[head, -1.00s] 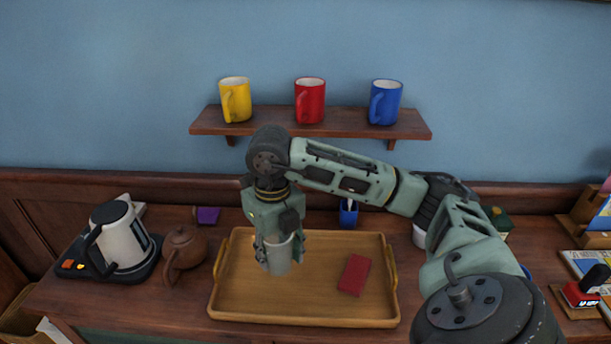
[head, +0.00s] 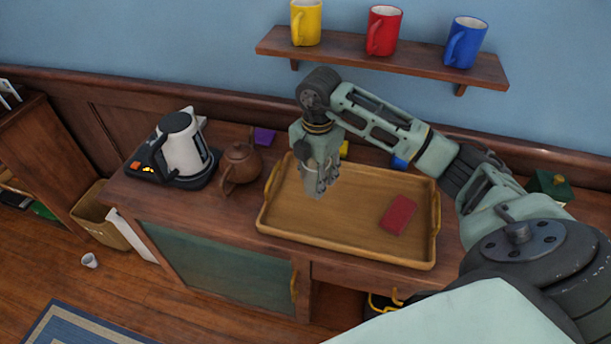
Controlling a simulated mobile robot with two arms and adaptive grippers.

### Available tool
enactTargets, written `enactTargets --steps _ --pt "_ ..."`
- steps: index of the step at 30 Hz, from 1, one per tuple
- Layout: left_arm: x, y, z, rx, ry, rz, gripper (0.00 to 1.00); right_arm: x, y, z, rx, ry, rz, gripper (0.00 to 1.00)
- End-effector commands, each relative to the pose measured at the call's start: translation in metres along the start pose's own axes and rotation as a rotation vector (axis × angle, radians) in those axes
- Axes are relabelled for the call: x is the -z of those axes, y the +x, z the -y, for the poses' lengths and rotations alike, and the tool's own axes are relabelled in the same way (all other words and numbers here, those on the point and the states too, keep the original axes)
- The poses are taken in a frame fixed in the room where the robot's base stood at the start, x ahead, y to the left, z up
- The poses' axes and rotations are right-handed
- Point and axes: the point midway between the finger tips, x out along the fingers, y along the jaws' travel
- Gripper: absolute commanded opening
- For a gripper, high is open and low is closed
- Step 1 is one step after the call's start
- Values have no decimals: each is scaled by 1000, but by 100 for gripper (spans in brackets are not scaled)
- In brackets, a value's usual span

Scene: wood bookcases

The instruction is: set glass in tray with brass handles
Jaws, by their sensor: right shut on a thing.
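The wooden tray with brass handles (head: 347,230) sits on the cabinet top, its handles at the left and right ends. A red flat block (head: 398,215) lies in its right part. My right gripper (head: 319,188) points down over the tray's left part. It is shut on the glass (head: 311,189), a pale see-through cup that its fingers partly cover. I cannot tell whether the glass bottom touches the tray floor. My left gripper is not in view.
A brown teapot (head: 239,167) and a white kettle (head: 184,145) stand left of the tray. Yellow (head: 307,24), red (head: 384,32) and blue (head: 464,44) mugs stand on the wall shelf above. A small cup (head: 89,260) lies on the floor.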

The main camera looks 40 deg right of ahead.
Motion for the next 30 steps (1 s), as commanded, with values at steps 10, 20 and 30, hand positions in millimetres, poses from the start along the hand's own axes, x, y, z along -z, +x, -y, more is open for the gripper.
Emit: enactTargets --steps 10,20,30 --pt "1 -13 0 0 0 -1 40 14 26 -34 2 -2 0 11" --pt "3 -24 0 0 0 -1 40 13 62 -34 0 -2 1 11" --pt "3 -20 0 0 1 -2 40 12 67 -33 0 -2 1 11"
